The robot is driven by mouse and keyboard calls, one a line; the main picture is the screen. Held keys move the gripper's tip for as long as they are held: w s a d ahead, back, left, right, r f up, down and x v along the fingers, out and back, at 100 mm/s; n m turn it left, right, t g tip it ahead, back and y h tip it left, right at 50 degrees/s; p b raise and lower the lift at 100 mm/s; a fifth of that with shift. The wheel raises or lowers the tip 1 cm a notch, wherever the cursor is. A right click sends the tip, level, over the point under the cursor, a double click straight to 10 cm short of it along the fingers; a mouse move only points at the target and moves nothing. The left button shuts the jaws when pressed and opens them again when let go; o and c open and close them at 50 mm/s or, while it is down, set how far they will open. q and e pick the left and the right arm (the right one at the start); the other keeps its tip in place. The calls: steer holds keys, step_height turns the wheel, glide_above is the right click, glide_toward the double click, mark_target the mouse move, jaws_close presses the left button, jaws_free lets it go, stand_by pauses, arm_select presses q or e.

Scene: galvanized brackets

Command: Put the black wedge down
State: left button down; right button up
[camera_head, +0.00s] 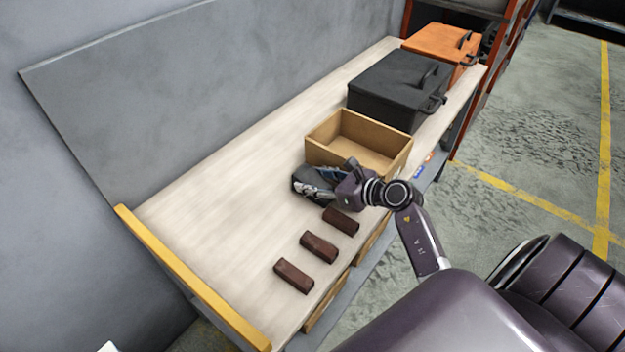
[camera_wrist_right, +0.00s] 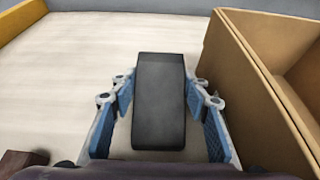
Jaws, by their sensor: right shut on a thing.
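My right gripper (camera_head: 318,184) is shut on the black wedge (camera_head: 303,178), just left of the open cardboard box. In the right wrist view the wedge (camera_wrist_right: 160,100) is a dark block lying lengthwise between the blue-padded fingers (camera_wrist_right: 159,90). The wedge is close to the tabletop (camera_head: 230,190); I cannot tell if it touches it. My left gripper is not in view.
The open cardboard box (camera_head: 325,153) stands right beside the gripper; its wall fills the right of the wrist view. Several dark brown blocks (camera_head: 319,247) lie in front. A black case (camera_head: 385,98) and an orange case (camera_head: 430,46) stand behind. The table's left is clear, up to a yellow edge (camera_head: 190,280).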

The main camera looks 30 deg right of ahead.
steer(key=shift+r, duration=0.2)
steer(key=shift+f, duration=0.15)
steer(key=o, duration=1.3)
steer(key=shift+f, duration=0.1)
